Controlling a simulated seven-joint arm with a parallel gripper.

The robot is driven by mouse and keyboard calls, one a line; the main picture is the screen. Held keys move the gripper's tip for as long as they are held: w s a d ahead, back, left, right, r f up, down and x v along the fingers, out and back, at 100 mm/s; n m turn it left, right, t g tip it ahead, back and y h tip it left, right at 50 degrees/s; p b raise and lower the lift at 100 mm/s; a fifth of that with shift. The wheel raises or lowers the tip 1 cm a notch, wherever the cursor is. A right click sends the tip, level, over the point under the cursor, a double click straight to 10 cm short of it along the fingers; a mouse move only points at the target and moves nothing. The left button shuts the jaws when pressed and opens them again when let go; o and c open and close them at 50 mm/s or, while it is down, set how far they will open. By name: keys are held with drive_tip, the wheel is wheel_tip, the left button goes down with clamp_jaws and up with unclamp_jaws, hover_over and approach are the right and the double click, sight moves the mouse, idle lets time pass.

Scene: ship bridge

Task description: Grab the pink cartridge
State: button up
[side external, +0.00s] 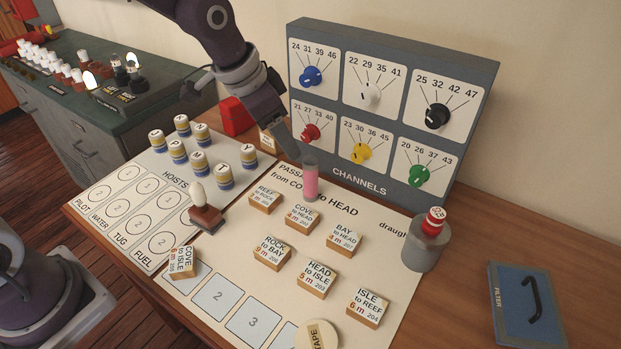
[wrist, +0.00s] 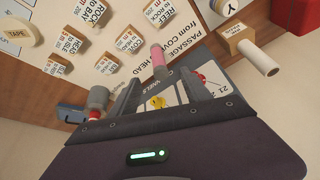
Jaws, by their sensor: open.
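I cannot tell whether a finger touches the cartridge.
The channels panel (side external: 399,187) with coloured knobs rises close behind. Several lettered wooden blocks (side external: 317,279) lie in front. A brown-based stamp (side external: 206,218) and lettered cylinders (side external: 223,176) stand left. A grey cylinder (side external: 418,256) with a red top stands right.

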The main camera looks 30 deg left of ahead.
sight(316, 171)
drive_tip(key=shift+m+h, duration=0.3)
drive_tip(key=shift+h, duration=0.1)
drive_tip(key=x, duration=0.4)
drive_tip(key=w+x, duration=0.1)
drive_tip(key=x, duration=0.8)
drive_tip(key=shift+w+d, duration=0.4)
drive_tip(key=shift+w, duration=0.1)
drive_tip(key=shift+c, duration=0.5)
clamp_jaws()
